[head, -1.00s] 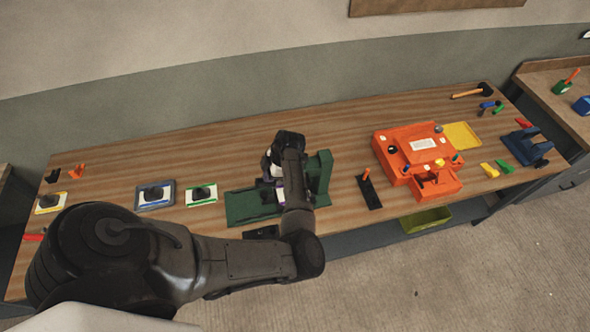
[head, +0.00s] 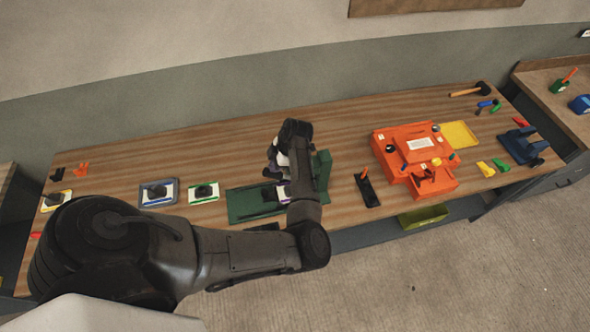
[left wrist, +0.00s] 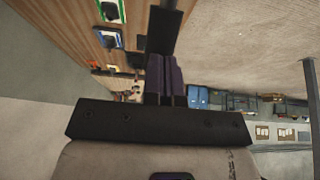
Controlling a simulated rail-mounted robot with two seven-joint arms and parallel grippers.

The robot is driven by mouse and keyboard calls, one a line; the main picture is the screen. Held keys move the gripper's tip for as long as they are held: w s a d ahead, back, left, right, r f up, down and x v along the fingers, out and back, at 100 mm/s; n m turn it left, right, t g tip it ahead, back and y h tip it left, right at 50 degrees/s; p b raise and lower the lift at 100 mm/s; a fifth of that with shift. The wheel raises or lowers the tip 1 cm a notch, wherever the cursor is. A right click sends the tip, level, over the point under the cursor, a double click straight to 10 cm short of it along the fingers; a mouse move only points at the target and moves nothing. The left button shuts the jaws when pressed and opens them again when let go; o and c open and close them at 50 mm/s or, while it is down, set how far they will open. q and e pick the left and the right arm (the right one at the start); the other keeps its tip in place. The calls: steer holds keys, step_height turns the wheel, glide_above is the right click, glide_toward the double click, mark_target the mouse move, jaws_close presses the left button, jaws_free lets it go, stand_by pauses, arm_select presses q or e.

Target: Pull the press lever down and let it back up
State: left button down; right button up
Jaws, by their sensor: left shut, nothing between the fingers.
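The dark green press has an upright column (head: 322,172) at its right and a flat base (head: 238,203) on the bench. A purple-edged white pad (head: 284,194) shows on the base beside my forearm. I cannot make out the press lever clearly in the head view; my arm hides part of the press. My left gripper (head: 271,164) is above the base, left of the column. In the left wrist view its dark fingers (left wrist: 165,62) are shut and empty. A black bar (left wrist: 166,30) appears just beyond the fingertips; I cannot tell whether it is the lever or whether they touch. My right gripper is not in view.
On the wooden bench (head: 225,150), blue-edged (head: 160,193) and green-edged pads (head: 203,192) lie left of the press. A black holder (head: 368,188) and an orange machine (head: 410,155) stand right of it. The bench behind the press is clear.

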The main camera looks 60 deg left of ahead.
mark_target(281, 172)
arm_select(q)
steer(key=shift+v, duration=1.85)
steer(key=shift+s+r, duration=0.1)
